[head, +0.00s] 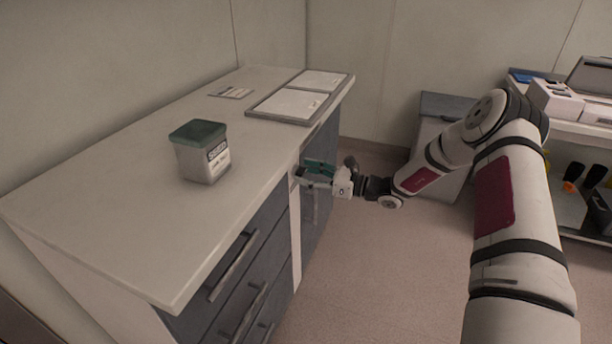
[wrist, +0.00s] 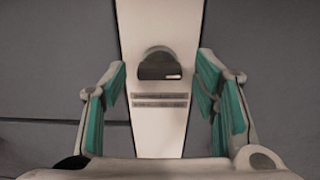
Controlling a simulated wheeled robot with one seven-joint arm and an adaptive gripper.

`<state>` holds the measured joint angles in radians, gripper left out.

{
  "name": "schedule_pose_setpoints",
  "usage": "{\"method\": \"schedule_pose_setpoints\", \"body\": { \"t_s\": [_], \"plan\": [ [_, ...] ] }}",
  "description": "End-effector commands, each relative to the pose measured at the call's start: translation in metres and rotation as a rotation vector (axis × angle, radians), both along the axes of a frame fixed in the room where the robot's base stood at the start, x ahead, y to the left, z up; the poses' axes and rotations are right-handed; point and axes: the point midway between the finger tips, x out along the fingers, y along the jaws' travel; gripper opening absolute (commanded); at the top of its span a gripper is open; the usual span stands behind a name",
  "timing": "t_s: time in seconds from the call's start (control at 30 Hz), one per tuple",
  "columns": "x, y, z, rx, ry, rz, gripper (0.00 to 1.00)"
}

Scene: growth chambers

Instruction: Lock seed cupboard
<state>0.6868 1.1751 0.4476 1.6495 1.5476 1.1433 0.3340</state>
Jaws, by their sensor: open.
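The cupboard's grey front (head: 317,205) is under the far end of the counter in the head view, with a vertical handle on it. In the wrist view a pale upright strip (wrist: 159,35) runs between dark grey panels (wrist: 58,60). A dark rounded lock piece (wrist: 160,65) with a small white mark sits on this strip, above two short slotted lines. My gripper (head: 314,170) is at the front of the cabinet, just below the counter edge. In the wrist view its teal-padded fingers (wrist: 160,100) are open on either side of the lock piece, with nothing between them gripped.
A grey tub with a green lid (head: 201,150) stands on the counter (head: 130,200). Two framed panels (head: 300,98) and a small card (head: 231,92) lie farther back. Drawers with bar handles (head: 236,270) are nearer me. A grey bin (head: 437,150) stands behind my arm; a equipment bench (head: 590,125) is at right.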

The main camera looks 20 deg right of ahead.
Motion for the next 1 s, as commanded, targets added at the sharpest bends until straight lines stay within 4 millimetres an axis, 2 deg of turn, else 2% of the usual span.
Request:
{"method": "schedule_pose_setpoints", "body": {
  "t_s": [0.37,0.6,1.0],
  "plan": [
    [0.0038,0.005,0.0005,0.0,0.0,0.0,0.55],
    [0.0036,0.0049,0.0003,0.0,0.0,0.0,0.07],
    [0.0035,0.0049,0.0001,-0.034,-0.047,0.0,0.07]
  ]
}}
